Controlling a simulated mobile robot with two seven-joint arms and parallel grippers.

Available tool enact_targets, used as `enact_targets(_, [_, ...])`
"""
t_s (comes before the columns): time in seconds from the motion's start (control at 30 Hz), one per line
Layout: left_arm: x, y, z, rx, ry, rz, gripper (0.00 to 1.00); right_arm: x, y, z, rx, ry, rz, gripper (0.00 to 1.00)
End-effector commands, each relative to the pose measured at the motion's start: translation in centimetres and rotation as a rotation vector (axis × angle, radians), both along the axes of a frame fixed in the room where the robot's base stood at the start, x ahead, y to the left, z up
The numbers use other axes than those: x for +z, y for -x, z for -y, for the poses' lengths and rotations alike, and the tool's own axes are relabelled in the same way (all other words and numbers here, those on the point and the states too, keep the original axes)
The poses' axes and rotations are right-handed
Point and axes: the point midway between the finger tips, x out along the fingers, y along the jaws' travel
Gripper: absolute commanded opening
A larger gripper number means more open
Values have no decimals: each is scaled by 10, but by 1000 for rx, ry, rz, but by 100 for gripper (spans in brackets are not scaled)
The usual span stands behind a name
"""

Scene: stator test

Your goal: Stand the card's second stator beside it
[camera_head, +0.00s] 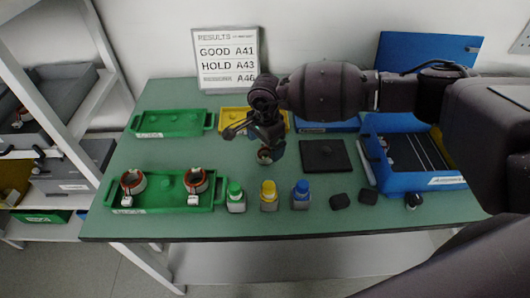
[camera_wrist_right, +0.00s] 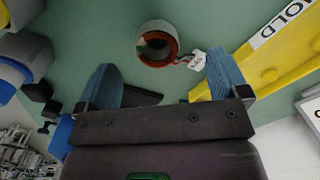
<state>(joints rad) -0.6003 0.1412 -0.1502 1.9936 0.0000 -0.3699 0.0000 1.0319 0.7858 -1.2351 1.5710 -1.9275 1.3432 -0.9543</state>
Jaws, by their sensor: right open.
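The results card (camera_head: 227,60) stands at the back; it reads GOOD A41, HOLD A43 and a third, partly covered line ending in A46. A stator (camera_head: 264,156) is on the green table below my right gripper (camera_head: 268,145). In the right wrist view this stator (camera_wrist_right: 157,43), a ring with an orange-red inside and a white tag, lies ahead of the open fingers (camera_wrist_right: 162,82), apart from them. I cannot surely read the tag. Two more tagged stators, left (camera_head: 132,182) and right (camera_head: 196,180), sit in the front green tray (camera_head: 160,207). My left gripper is out of view.
An empty green tray (camera_head: 168,123) is at back left. A yellow tray (camera_head: 232,114), labelled HOLD in the wrist view (camera_wrist_right: 275,55), is partly behind my gripper. Bottles with green (camera_head: 235,190), yellow (camera_head: 268,188) and blue (camera_head: 301,190) caps, a dark pad (camera_head: 325,155) and a blue case (camera_head: 420,182) stand right.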

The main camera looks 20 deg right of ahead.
Motion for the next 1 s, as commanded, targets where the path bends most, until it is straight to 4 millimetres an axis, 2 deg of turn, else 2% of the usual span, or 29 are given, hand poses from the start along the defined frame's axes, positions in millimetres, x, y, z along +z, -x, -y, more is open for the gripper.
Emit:
enact_targets(0.1, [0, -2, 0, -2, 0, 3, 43, -19, -1, -3, -1, 1, -4, 93])
enact_targets(0.3, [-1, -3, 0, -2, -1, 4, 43, -40, -2, -3, 1, 1, -4, 93])
enact_targets(0.6, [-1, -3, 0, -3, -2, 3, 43, -43, -2, -3, 1, 1, -2, 93])
enact_targets(0.67, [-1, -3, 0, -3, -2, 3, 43, -43, -2, -3, 1, 1, -2, 85])
enact_targets(1.0, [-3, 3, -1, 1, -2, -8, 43, -43, -2, -3, 1, 1, -2, 33])
